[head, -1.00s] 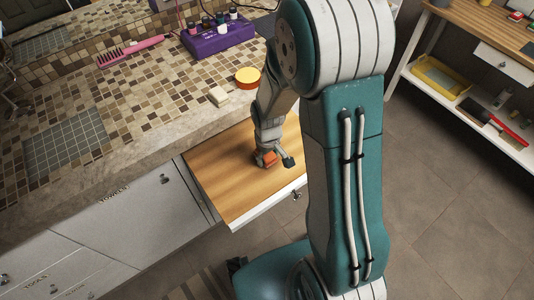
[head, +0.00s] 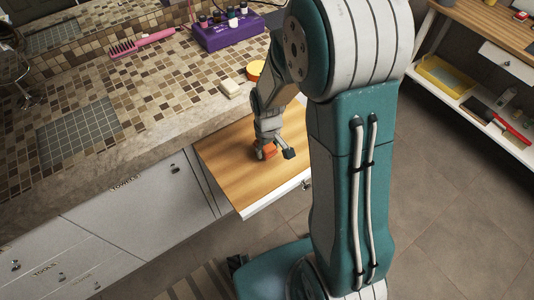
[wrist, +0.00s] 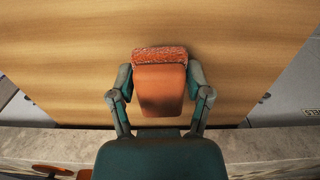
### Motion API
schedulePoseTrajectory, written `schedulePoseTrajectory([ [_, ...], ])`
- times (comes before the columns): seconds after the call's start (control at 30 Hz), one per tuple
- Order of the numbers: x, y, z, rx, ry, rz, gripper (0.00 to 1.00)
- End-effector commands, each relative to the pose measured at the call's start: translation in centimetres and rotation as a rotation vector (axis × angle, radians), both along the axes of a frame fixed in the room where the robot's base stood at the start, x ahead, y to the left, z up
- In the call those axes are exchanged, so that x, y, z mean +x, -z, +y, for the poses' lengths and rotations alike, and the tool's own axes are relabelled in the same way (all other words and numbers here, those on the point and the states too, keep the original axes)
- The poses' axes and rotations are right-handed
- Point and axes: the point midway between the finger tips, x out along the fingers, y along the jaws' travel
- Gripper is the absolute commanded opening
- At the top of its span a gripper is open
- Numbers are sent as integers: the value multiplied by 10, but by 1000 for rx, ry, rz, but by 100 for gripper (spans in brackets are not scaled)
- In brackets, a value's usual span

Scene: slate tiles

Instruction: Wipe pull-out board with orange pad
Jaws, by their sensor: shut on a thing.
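The pull-out board (head: 230,168) is a wooden surface extending from the counter front, below the tiled top. My gripper (head: 272,152) is over the board, pointing down, in the head view. It is shut on the orange pad (head: 266,150). In the wrist view the orange pad (wrist: 160,85) sits between the two fingers of my gripper (wrist: 160,90), with its rough, fuzzy edge toward the board (wrist: 70,60). The pad appears to be at the board's surface; exact contact is hard to tell. No marks show clearly on the bare wood.
On the tiled counter (head: 160,85) are a white block (head: 236,88), a yellow-orange round tin (head: 255,71), a purple box (head: 228,35) with small bottles, a pink comb (head: 142,43) and a grey mat (head: 78,133). A shelf unit (head: 460,105) stands at the right.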

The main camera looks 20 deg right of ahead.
Motion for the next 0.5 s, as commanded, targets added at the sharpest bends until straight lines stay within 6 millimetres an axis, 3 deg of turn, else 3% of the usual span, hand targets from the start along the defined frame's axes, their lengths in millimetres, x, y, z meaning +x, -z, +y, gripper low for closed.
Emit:
schedulePoseTrajectory([
  [0.5,9,-47,7,-3,3,-2,12],
])
